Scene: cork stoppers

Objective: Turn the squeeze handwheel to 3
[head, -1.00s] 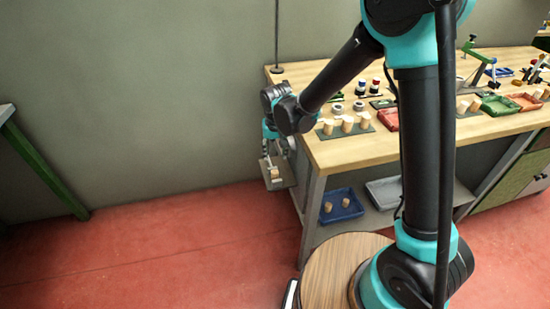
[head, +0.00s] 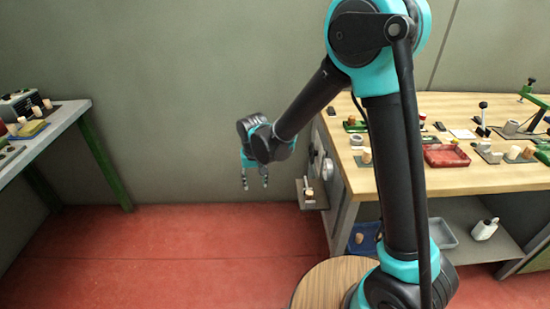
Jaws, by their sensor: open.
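On the left end of the workbench is a grey panel with a pale round part (head: 327,168) that may be the squeeze handwheel. It is small and seen edge-on, so I cannot read any number or mark on it. My gripper (head: 255,183) is open and empty, with its fingers pointing down. It hangs in the air in front of the wall, left of the panel and apart from it. A small grey ledge (head: 313,200) with a cork-coloured piece sticks out below the panel.
The wooden workbench (head: 460,180) carries cork stoppers, a red tray (head: 446,155) and lever tools. A lower shelf (head: 468,212) holds a blue tray, a grey tray and a white bottle. Another table (head: 60,122) stands at the left. The red floor between is clear.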

